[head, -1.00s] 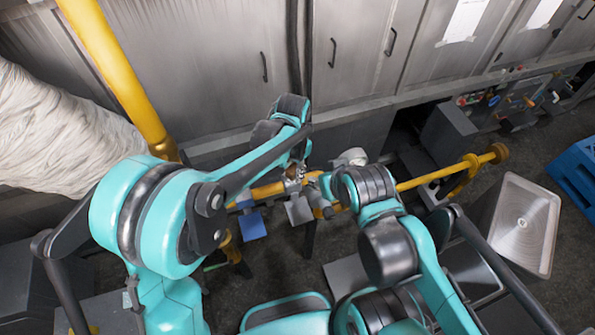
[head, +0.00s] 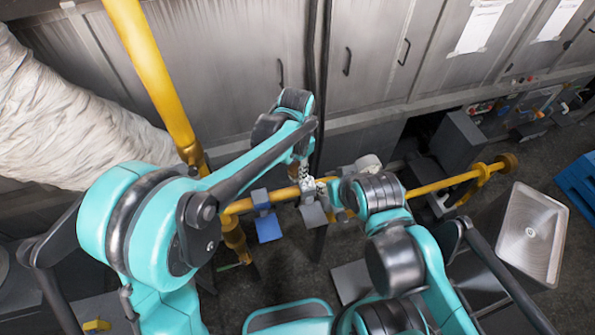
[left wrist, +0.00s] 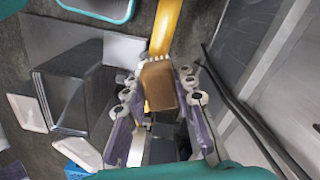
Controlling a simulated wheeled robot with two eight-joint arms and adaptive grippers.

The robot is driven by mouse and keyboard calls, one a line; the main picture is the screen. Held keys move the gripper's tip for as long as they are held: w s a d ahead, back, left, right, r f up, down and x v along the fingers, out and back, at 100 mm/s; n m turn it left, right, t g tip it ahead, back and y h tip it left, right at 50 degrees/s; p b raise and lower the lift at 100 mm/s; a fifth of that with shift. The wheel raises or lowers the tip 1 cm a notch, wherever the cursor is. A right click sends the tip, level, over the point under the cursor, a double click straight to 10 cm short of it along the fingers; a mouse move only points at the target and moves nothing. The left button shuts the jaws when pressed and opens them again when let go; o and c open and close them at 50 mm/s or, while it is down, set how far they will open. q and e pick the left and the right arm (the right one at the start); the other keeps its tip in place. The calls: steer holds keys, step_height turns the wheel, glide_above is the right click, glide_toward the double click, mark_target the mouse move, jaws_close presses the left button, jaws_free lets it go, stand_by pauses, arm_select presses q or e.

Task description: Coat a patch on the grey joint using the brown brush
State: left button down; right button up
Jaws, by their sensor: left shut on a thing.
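My left gripper (head: 306,184) is at the horizontal yellow pipe, near the middle of the head view. In the left wrist view the brown brush (left wrist: 159,86) sits between its two purple-sided fingers, and the gripper is shut on it. The brush's far end points towards the yellow pipe (left wrist: 166,28). I cannot tell whether it touches the pipe. A pale grey rounded piece (head: 368,162) by the pipe, right of the gripper, may be the grey joint; this is not certain. My right arm's end (head: 341,193) is near the pipe, and its fingers are not clear.
A thick upright yellow pipe (head: 155,75) stands at the left beside a pale wrapped bundle (head: 75,125). Blue (head: 269,228) and grey (head: 313,214) plates are below the horizontal pipe. Grey cabinets line the back.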

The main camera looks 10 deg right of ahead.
arm_select(q)
steer(key=shift+r, duration=0.6)
steer(key=shift+d+r+p, duration=0.1)
steer(key=shift+r+p, duration=0.6)
steer(key=shift+r, duration=0.1)
